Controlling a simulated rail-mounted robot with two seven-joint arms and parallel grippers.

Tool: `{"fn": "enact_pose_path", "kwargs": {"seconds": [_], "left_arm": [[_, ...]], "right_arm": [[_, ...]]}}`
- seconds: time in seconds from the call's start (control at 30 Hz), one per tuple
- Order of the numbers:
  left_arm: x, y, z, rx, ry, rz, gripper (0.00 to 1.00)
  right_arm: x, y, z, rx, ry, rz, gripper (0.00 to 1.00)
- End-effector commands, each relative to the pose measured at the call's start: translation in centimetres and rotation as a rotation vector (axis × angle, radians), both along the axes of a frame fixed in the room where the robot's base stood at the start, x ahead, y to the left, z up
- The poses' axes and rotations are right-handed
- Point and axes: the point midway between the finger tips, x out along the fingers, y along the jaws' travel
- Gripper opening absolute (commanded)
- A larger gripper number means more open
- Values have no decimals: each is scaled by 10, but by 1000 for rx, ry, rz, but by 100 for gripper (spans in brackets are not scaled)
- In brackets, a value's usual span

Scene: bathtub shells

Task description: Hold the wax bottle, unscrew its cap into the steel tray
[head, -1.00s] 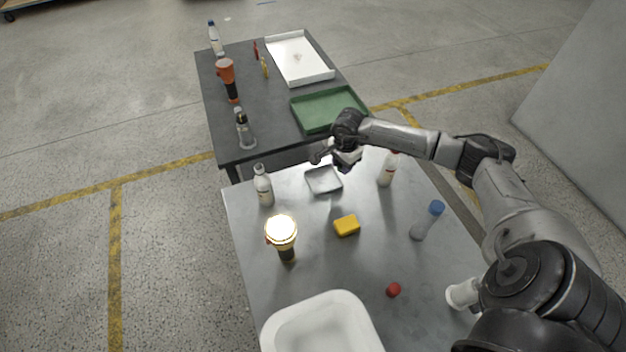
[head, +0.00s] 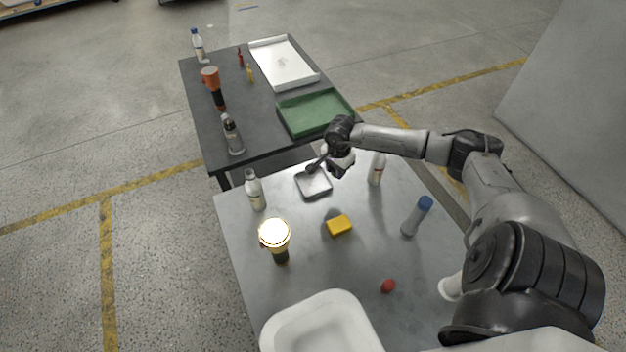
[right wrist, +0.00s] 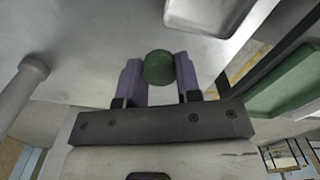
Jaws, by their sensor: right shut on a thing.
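My right gripper (head: 338,172) is just right of the small steel tray (head: 314,186), above the near table. In the right wrist view its purple fingers (right wrist: 159,80) are shut on a round dark-green cap-like thing (right wrist: 158,66). The tray shows at the top right of that view (right wrist: 205,14), apart from the fingers. A white bottle (head: 256,194) stands left of the tray and another white bottle (head: 377,170) stands right of my gripper. I cannot tell which one is the wax bottle. My left gripper is not in view.
On the near table are a lit flashlight (head: 276,240), a yellow block (head: 339,226), a blue-capped bottle (head: 416,217), a red ball (head: 388,286) and a white basin (head: 278,338). The far table holds a green tray (head: 283,119) and a white tray (head: 284,62).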

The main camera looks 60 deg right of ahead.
Motion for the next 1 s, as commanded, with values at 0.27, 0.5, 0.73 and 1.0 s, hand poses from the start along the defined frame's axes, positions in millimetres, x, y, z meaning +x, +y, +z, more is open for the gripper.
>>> {"fn": "enact_pose_path", "kwargs": {"seconds": [0.27, 0.5, 0.73, 1.0], "left_arm": [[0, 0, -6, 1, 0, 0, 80], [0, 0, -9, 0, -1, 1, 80], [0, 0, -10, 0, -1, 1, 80], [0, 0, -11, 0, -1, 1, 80]], "right_arm": [[53, 12, -31, 5, -2, -1, 3], [73, 14, -44, 1, 1, 1, 3], [75, 16, -62, 3, 4, 0, 3], [75, 15, -85, 1, 1, 1, 3]]}}
